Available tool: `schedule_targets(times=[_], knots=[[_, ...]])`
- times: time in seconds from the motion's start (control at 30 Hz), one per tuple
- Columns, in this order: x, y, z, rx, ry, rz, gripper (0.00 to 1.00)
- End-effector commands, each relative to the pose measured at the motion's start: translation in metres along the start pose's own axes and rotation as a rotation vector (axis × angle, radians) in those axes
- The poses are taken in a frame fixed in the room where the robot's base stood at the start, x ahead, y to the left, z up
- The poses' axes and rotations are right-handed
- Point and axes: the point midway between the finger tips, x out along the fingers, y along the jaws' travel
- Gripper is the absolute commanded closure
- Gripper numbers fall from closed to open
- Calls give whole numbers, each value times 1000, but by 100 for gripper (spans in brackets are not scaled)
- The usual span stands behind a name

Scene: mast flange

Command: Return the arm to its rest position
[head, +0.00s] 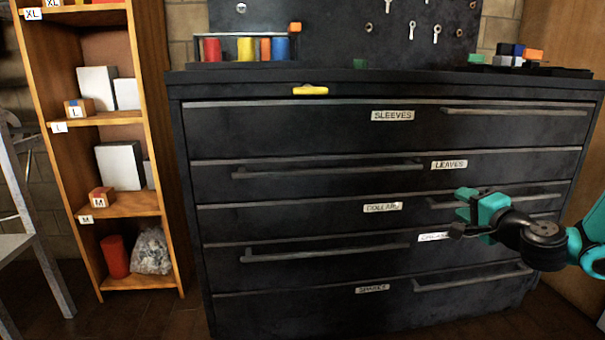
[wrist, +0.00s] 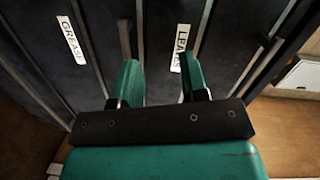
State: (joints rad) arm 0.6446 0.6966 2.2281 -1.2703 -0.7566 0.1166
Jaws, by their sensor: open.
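My gripper (head: 463,211) is in front of the right side of a black drawer cabinet (head: 300,225). Its two teal fingers are apart, and nothing shows between them. In the wrist view my gripper (wrist: 160,75) also has its fingers spread, with dark drawer fronts and a bar handle (wrist: 125,40) beyond them. I cannot tell how far the fingertips are from the drawer fronts. My arm reaches in from the right edge of the head view.
The drawers look shut; their labels include SLEEVES (head: 393,115) and LEAVES (head: 449,164). Bar handles stick out.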

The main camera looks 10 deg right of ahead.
Motion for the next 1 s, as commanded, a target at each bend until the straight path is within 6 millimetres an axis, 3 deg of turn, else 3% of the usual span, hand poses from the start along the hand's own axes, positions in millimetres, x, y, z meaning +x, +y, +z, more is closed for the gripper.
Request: schedule_targets(times=[0.03, 0.17, 0.3, 0.4, 0.57, 0.8, 0.83, 1.0], knots=[[3, -31, 35, -72, -122, -6, 60], [-11, -80, 128, -271, -447, 14, 60], [-64, -120, 219, -521, -808, 57, 60], [-118, -136, 264, -706, -1042, 105, 60], [-198, -146, 291, -939, -1300, 194, 60], [-291, -152, 284, -1190, -1539, 328, 60], [-299, -155, 280, -1209, -1559, 344, 60], [-296, -198, 269, -1191, -1551, 347, 60]])
